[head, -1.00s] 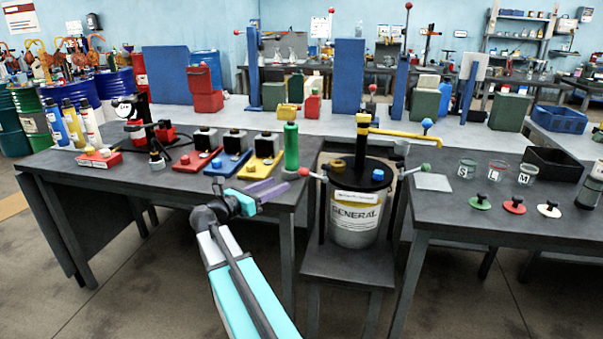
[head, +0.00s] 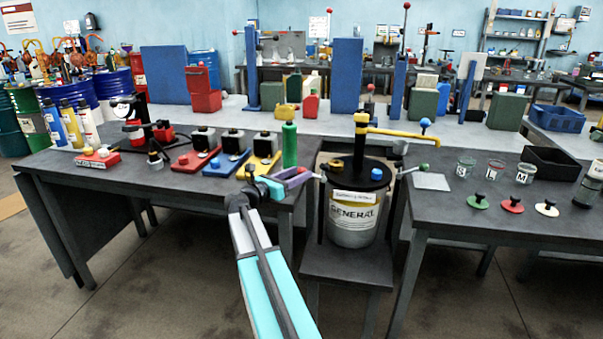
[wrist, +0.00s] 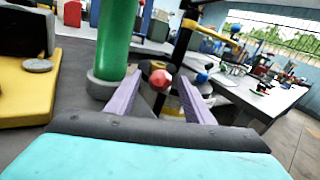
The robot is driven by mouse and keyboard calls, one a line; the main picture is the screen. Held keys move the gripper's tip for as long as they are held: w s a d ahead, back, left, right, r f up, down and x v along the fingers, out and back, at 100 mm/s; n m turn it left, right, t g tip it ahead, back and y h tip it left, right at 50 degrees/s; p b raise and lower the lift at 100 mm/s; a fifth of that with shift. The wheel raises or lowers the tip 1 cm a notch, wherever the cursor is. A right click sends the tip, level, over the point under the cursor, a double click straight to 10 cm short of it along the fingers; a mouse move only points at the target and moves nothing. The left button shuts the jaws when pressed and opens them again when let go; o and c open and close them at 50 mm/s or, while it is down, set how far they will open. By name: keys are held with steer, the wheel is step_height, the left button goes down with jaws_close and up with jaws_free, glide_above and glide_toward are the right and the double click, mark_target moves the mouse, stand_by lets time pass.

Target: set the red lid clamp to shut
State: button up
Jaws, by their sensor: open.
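The red lid clamp's ball knob (wrist: 160,79) shows between my open fingers in the wrist view. In the head view the clamp is at the left side of the black lid (head: 357,174) of the GENERAL drum (head: 354,222), mostly hidden by my fingers. My gripper (head: 299,177) reaches up to the drum's left side, its purple fingers pointing right towards it. The fingers stand on either side of the knob in the wrist view; I cannot tell whether they touch it.
A green cylinder (head: 289,145) stands close by my gripper, at left in the wrist view (wrist: 116,40). The yellow block base (head: 259,166) is further left. A yellow pump arm (head: 395,134) extends right above the drum. A green-knobbed lever (head: 423,167) sticks out at right.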

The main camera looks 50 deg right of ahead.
steer(key=shift+d, duration=1.25)
jaws_close()
